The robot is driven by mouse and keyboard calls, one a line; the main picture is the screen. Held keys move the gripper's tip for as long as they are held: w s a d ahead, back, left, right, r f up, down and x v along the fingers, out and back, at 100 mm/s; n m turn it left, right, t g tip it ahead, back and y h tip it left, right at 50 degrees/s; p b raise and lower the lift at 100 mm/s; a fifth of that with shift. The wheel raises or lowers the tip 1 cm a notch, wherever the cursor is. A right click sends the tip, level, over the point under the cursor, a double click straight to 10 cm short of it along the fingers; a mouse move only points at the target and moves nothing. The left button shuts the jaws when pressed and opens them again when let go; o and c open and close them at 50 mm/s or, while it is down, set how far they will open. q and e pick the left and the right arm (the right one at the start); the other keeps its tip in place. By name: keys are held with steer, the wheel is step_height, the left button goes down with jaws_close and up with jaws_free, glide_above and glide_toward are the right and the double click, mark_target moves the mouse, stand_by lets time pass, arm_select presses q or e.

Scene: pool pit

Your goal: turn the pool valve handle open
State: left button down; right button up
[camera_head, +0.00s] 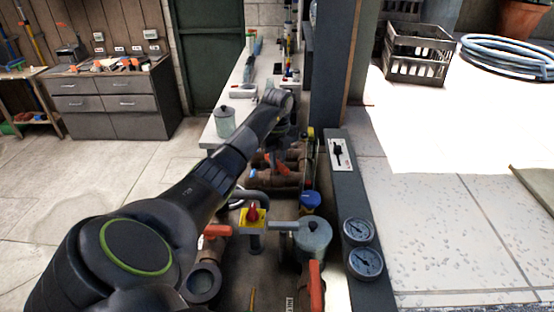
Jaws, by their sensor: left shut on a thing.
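My left arm reaches in from the lower left and bends down over the pit pipes. My left gripper (281,148) is small and dark here, partly hidden by its own wrist. It is shut on a red valve handle (282,167) above rusty brown pipes (262,180). The fingertips and their exact hold on the handle are hard to see. Other red handles show nearer: one at the left (217,230) beside my arm, and one upright at the front (315,287). My right gripper is not in view.
A red knob on a yellow plate (253,214), a blue cap (310,199) and a grey canister (313,238) stand close by. Two gauges (362,247) sit on the pit's right ledge. A pale bench (215,133) with a grey pot (225,121) lies beyond.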

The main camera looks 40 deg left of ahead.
mark_target(278, 160)
arm_select(q)
steer(key=n, duration=0.5)
steer(key=shift+w+n, duration=0.1)
steer(key=shift+n, duration=0.2)
steer(key=shift+w+n+p, duration=0.1)
steer(key=shift+n+p, duration=0.45)
steer(key=shift+n, duration=1.65)
steer(key=c, duration=1.3)
jaws_free()
steer(key=shift+a, duration=0.1)
step_height(278, 160, up, 6)
steer(key=shift+r+b, duration=0.1)
steer(key=shift+b, duration=0.95)
step_height(278, 160, up, 11)
steer(key=p, duration=1)
steer(key=shift+r, duration=0.1)
